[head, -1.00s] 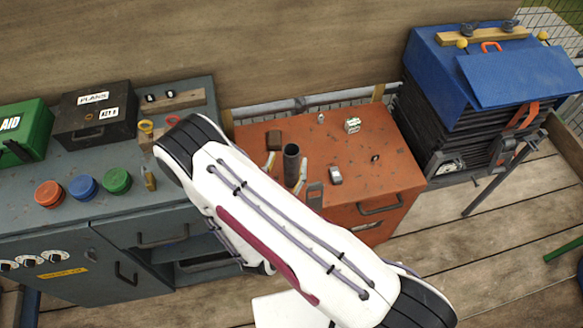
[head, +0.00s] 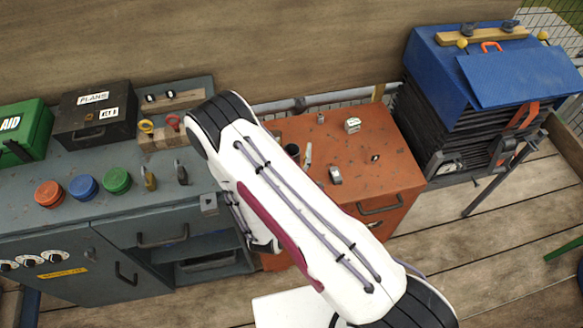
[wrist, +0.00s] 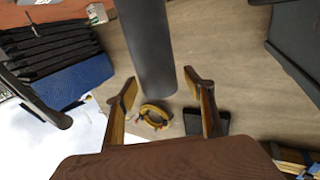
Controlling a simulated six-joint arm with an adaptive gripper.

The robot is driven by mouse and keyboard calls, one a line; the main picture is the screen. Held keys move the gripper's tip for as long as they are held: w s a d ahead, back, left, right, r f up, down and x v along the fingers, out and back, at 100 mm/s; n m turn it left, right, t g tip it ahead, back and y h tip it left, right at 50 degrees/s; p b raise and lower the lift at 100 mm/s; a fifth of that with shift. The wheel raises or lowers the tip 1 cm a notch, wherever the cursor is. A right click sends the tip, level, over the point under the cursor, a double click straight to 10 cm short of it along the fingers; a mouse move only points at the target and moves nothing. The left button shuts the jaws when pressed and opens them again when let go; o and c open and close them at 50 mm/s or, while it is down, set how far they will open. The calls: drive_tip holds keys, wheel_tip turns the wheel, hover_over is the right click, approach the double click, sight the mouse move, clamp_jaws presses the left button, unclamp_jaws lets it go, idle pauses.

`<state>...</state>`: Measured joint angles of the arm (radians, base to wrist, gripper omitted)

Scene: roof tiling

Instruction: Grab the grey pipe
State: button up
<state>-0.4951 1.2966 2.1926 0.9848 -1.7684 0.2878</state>
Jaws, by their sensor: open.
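The grey pipe (wrist: 147,45) is a plain dark grey cylinder. It fills the upper middle of the wrist view, and its lower end lies near the gap between my fingertips. In the head view only its dark open top (head: 292,150) shows, upright on the orange cabinet; my arm hides the rest. My gripper (wrist: 160,85) is open, with one finger on each side of the pipe's near end. I cannot tell whether a finger touches it. The gripper is hidden behind my arm in the head view.
The orange cabinet (head: 390,150) also holds small loose items, including a silver piece (head: 335,175). The grey workbench (head: 60,225) with coloured caps stands left, and a blue-lidded black stack (head: 440,105) right. A wooden wall (head: 300,45) rises behind.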

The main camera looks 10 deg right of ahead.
idle(0.4)
drive_tip(key=c, duration=1.4)
drive_tip(key=shift+r, duration=0.15)
wheel_tip(320, 180, up, 10)
idle(0.5)
